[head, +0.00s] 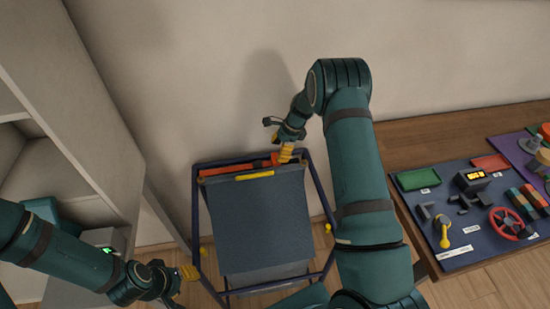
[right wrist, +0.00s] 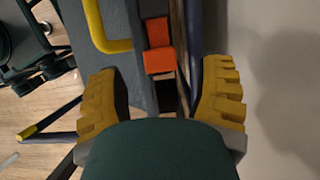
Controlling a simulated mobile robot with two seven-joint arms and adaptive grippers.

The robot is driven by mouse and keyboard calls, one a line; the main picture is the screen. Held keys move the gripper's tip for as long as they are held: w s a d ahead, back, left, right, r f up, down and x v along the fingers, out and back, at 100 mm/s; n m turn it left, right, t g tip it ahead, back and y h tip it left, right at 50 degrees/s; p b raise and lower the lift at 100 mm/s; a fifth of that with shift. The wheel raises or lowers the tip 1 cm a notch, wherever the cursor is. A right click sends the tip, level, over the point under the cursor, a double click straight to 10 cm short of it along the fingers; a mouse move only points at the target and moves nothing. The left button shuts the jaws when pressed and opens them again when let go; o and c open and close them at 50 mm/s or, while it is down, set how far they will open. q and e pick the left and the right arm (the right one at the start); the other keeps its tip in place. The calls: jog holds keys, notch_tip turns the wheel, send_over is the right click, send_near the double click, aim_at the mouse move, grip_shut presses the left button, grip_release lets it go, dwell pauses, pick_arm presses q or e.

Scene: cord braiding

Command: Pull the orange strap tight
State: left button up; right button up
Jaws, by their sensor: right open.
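The orange strap (head: 226,169) runs along the top bar of a dark blue frame (head: 327,205). Its orange end (right wrist: 159,61) shows in the right wrist view, ahead of and between the fingers. My right gripper (head: 287,152) is at the top right corner of the frame, beside the strap's end. In the right wrist view the right gripper (right wrist: 163,100) is open, its yellow fingers apart and not touching the strap. My left gripper (head: 190,272) is at the frame's lower left, away from the strap; its fingers are too small to read.
A grey-blue panel (head: 258,225) with a yellow handle (head: 254,176) hangs in the frame. The wall (head: 230,80) is close behind. A wooden table (head: 440,140) with a blue board of parts (head: 410,205) stands to the right, pale shelves (head: 75,130) to the left.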

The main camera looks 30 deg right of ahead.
aim_at(276, 156)
jog(key=shift+x, duration=1.85)
grip_shut()
